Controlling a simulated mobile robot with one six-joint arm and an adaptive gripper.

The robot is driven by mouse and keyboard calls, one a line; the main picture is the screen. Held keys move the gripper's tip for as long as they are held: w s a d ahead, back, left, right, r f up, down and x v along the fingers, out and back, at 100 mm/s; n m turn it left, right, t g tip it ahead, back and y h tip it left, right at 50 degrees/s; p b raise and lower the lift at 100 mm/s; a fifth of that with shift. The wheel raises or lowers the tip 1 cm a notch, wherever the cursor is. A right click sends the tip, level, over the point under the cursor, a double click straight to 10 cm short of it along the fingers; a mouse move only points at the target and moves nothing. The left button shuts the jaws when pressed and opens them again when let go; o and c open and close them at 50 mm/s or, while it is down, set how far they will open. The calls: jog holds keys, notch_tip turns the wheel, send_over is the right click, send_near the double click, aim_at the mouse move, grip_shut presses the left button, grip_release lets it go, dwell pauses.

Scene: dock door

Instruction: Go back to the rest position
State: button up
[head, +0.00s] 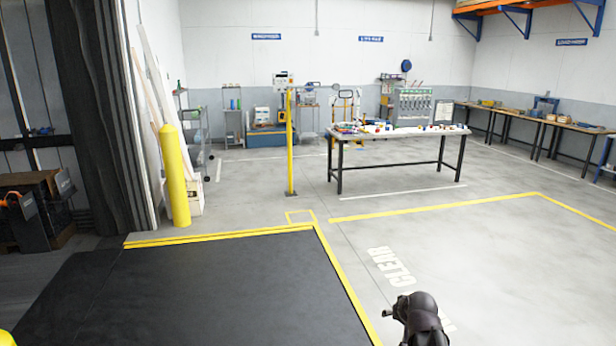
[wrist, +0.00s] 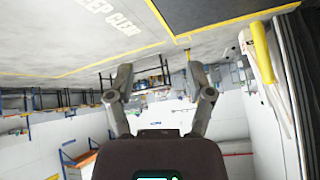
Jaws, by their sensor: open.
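My gripper (wrist: 162,82) shows in the wrist view with its two fingers spread apart. It is open and nothing is between the fingers. The wrist view is upside down, with the floor at the top and the room's far side below. In the head view a dark part of my arm (head: 420,318) shows at the bottom edge, right of centre. The gripper's fingers cannot be made out there.
A black mat (head: 215,290) with yellow edging lies ahead on the left. A yellow bollard (head: 175,175) and a thin yellow post (head: 290,145) stand beyond it. A workbench (head: 400,137) with several small items stands farther back. The grey floor (head: 480,250) on the right is clear.

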jog(key=s+a+f+g, duration=0.2)
jog(key=s+a+g, duration=0.2)
jog(key=s, duration=0.3)
jog(key=s+a+f+n+g, duration=0.1)
jog(key=s+a+f+g, duration=0.1)
jog(key=s, duration=0.6)
jog(key=shift+a+g+h, duration=0.4)
jog(key=shift+a+g, duration=0.5)
jog(key=shift+g, duration=0.1)
jog(key=shift+f, duration=0.1)
jog(key=shift+c, duration=0.8)
